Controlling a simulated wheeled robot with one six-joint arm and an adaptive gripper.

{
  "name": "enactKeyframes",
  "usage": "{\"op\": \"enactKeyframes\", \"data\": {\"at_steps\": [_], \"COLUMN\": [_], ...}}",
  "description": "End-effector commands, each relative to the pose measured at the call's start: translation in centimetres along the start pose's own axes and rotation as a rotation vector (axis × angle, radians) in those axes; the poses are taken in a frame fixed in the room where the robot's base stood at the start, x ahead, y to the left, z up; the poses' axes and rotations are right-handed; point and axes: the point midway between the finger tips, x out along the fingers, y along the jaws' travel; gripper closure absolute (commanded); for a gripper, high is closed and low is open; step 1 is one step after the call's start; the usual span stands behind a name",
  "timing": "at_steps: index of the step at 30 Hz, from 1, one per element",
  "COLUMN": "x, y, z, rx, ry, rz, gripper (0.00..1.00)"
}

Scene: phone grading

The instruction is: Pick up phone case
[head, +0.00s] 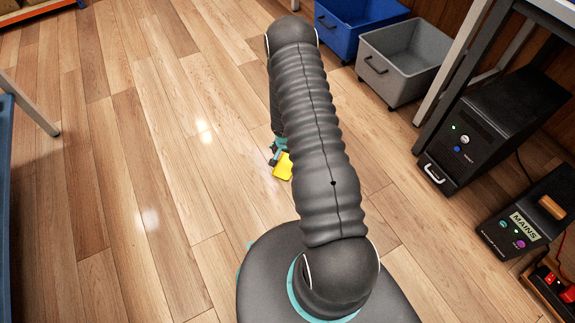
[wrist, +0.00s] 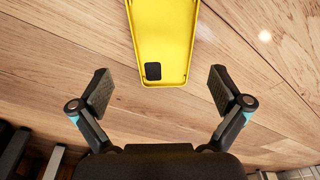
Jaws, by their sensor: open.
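The yellow phone case (wrist: 165,35) lies in the upper middle of the wrist view, with a dark square camera cut-out near its lower left corner. Its far end runs out of the frame. My gripper (wrist: 160,92) is open and empty, with one finger on each side, and the near edge of the case is just ahead of the fingertips, centred between them. In the head view the case (head: 283,167) shows partly on the wooden floor, with the rest hidden behind my arm. My gripper (head: 276,152) is mostly hidden by the arm there. I cannot tell the exact height of the gripper above the case.
A blue bin (head: 352,25) and a grey bin (head: 400,62) stand at the back right. Black boxes, one marked MAINS (head: 530,212), stand at the right by a table leg. A red power strip (head: 555,287) is at the lower right.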

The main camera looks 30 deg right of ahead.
Motion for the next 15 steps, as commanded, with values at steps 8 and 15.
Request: {"op": "enactKeyframes", "data": {"at_steps": [8,15], "x": [2.0,4.8], "y": [-0.2,-0.5], "z": [-0.1,-0.2], "rx": [-0.001,0.000], "ry": [-0.001,0.000], "rz": [0.001,0.000], "gripper": [0.00,0.00]}}
